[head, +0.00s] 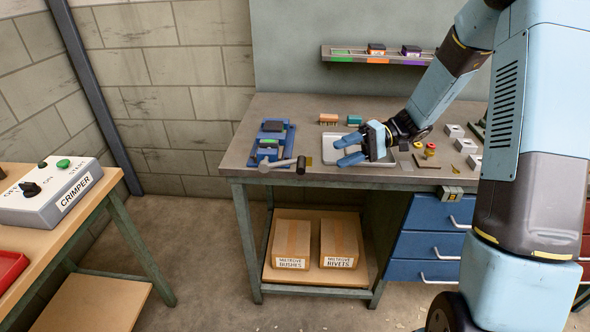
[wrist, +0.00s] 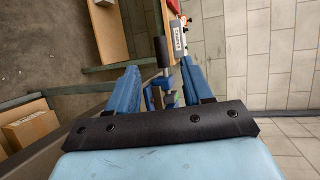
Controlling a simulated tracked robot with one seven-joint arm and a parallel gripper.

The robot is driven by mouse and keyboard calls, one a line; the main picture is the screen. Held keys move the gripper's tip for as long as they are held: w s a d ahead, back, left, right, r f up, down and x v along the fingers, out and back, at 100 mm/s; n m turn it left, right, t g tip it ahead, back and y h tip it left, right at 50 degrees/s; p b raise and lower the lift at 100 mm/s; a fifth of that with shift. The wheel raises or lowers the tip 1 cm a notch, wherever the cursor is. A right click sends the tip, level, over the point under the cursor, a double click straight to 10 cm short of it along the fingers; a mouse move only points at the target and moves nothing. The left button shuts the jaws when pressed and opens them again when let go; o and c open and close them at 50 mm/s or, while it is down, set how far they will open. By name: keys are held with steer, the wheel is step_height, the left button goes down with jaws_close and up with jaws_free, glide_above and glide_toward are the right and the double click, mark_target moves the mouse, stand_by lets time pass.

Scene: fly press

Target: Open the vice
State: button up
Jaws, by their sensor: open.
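The blue vice (head: 285,146) sits at the left end of the grey workbench, with a small green spot on it. Its grey lever handle (head: 280,163) sticks out over the front edge and ends in a dark grip (head: 301,165). My gripper (head: 343,150) is open and empty, pointing left, above the bench to the right of the vice and apart from it. In the wrist view the vice (wrist: 170,100) and the dark grip (wrist: 162,52) show between my two blue fingers (wrist: 160,84). How wide the vice jaws stand is too small to tell.
A pale tray (head: 330,155) lies under my gripper. Small orange (head: 328,119) and teal (head: 354,120) parts stand behind it. A shelf (head: 335,57) with coloured labels hangs on the back wall. The crimper box (head: 50,190) stands on a separate table at left. Bench space left of the vice is narrow.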

steer(key=w+x, duration=0.1)
steer(key=x, duration=1.2)
steer(key=shift+a+f+y, duration=0.25)
steer(key=shift+a+y, duration=0.05)
steer(key=shift+a, duration=0.3)
steer(key=shift+s, duration=0.1)
jaws_close()
